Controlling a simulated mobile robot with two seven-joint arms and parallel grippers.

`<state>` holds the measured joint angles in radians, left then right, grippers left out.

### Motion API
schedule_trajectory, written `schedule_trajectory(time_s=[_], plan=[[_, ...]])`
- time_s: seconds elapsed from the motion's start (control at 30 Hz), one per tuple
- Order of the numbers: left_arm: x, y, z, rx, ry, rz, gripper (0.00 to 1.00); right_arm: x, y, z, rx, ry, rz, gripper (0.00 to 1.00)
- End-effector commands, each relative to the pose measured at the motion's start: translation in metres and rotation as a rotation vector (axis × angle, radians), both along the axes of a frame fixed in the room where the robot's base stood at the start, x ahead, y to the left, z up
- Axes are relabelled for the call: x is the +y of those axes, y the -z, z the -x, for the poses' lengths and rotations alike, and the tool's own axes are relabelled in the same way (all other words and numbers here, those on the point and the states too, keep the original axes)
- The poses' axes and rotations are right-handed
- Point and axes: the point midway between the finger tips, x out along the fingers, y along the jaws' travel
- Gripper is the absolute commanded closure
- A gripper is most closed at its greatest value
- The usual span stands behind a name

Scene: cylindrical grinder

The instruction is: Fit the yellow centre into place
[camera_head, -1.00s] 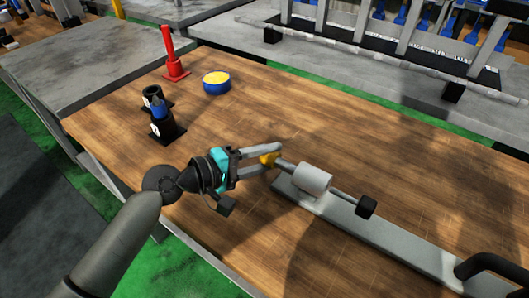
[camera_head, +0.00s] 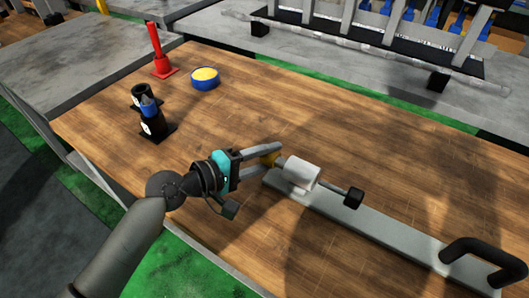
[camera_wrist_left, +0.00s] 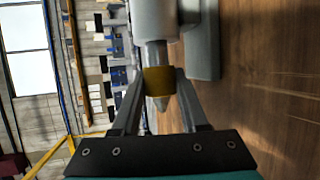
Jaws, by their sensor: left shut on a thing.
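My left gripper (camera_head: 270,156) is shut on the yellow centre (camera_head: 267,160), with one finger on each side of its yellow band. The wrist view shows the band (camera_wrist_left: 158,80) between the fingers and the grey pointed tip facing back to the gripper. The centre's grey shank lines up with the pale cylindrical tailstock (camera_head: 302,172) and reaches its near end. A short stretch of shank shows outside; how deep the rest sits is hidden. The tailstock stands on a long grey base (camera_head: 385,235), with a rod and black knob (camera_head: 354,198) at its far side. My right gripper is out of view.
A blue bowl with yellow inside (camera_head: 205,78), a red stand (camera_head: 161,66) and black holders (camera_head: 155,125), one with a blue item, stand at the back left of the wooden table (camera_head: 340,135). A black handle (camera_head: 478,254) rises at the base's right end.

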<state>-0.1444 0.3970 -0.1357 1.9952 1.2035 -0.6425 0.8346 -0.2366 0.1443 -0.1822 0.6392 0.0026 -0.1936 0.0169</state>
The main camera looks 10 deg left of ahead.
Motion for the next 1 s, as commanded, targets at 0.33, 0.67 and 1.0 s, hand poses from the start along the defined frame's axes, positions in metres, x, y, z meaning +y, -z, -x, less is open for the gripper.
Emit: schedule_trajectory(time_s=[0.33,0.67,1.0], plan=[[-0.008,-0.002,0.003,-0.002,-0.001,0.003,1.00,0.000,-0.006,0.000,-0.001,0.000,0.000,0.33],[-0.016,-0.002,0.005,-0.002,-0.001,0.003,1.00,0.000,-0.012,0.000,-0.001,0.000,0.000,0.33],[-0.023,-0.002,0.008,-0.003,0.000,0.003,1.00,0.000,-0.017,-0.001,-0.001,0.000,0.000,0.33]])
